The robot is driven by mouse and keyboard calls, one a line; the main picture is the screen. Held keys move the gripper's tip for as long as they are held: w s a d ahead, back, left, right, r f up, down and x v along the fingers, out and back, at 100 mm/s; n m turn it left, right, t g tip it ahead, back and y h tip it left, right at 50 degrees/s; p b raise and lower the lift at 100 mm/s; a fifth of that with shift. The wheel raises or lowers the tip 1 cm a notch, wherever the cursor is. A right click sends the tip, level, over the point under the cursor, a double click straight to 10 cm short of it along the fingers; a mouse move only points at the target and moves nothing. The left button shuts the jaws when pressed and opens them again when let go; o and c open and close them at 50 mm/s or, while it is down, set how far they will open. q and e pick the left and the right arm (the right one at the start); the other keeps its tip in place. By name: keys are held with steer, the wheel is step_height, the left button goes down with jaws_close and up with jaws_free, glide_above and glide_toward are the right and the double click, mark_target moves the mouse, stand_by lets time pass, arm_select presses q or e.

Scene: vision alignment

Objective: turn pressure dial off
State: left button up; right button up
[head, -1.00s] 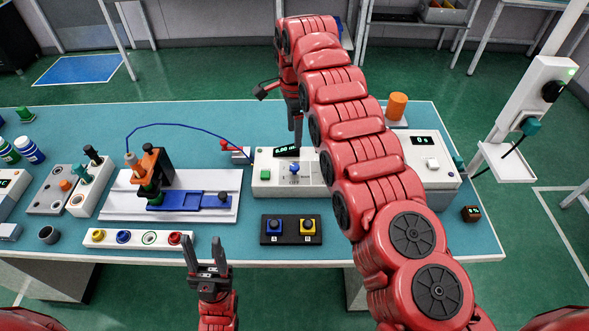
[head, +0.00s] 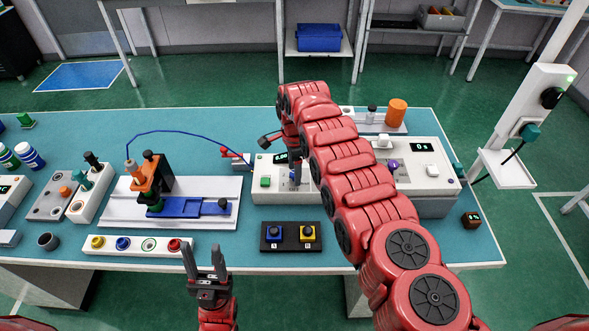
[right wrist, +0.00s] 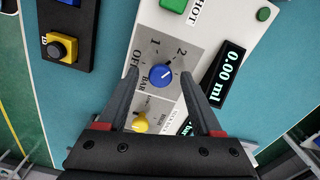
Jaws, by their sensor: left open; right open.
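The pressure dial (right wrist: 161,76) is a round blue knob on a white and grey panel, marked OFF, 1, 2 and BAR, in the right wrist view. In the head view my right gripper (head: 295,172) points down over the white dispenser box (head: 265,196) and mostly hides the dial.
A yellow knob (right wrist: 140,122) sits close to the dial, beside the right gripper. A black pad (head: 267,245) with blue and yellow buttons lies in front of the box. A white slide fixture (head: 115,207) stands left. A second white device (head: 427,205) is partly behind my right arm.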

jaws_close()
